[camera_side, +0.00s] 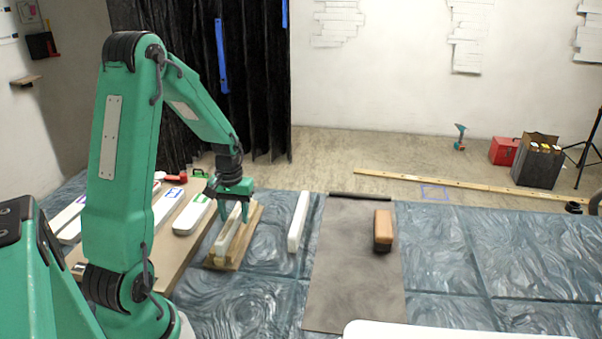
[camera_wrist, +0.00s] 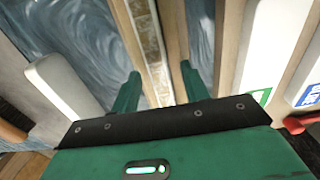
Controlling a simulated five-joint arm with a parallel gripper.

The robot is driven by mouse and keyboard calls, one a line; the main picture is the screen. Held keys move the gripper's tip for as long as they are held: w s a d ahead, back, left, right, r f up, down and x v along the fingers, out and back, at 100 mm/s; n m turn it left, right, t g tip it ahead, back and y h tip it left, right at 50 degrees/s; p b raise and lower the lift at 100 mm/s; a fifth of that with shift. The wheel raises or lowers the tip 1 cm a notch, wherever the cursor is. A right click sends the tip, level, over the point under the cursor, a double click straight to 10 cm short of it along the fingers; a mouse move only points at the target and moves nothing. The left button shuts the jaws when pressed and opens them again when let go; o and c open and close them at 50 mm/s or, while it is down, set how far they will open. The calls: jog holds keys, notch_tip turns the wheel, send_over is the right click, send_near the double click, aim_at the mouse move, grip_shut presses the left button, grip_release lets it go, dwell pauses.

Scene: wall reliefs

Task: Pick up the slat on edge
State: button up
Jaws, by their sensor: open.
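A pale slat on edge (camera_side: 222,242) stands in a light wooden holder (camera_side: 247,238) on the blue swirled surface. In the wrist view the slat (camera_wrist: 149,48) shows as a narrow strip between the holder's two wooden rails (camera_wrist: 174,40). My gripper (camera_side: 234,211) is over the far part of the slat, pointing down, and is open. In the wrist view my gripper (camera_wrist: 160,86) has one finger on each side of the slat's line. The fingertips' exact height against the slat is hard to tell, and my gripper's body hides the slat's near end there.
Another white slat (camera_side: 298,222) lies right of the holder. Flat labelled slats (camera_side: 193,213) lie on a tan board (camera_side: 150,262) at the left. A grey mat (camera_side: 345,265) with an orange-brown block (camera_side: 383,225) is further right.

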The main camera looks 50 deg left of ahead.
aim_at(236, 216)
dwell(0.3)
grip_shut()
jog(key=shift+r, duration=0.15)
jog(key=shift+r, duration=0.55)
jog(key=r, duration=0.3)
jog(key=shift+d+r, duration=0.1)
jog(key=shift+d, duration=0.15)
jog(key=w+d+r, duration=0.1)
jog(key=d+r, duration=0.5)
jog(key=d, duration=0.5)
jog(key=shift+w+r, duration=0.2)
jog(key=shift+w, duration=0.05)
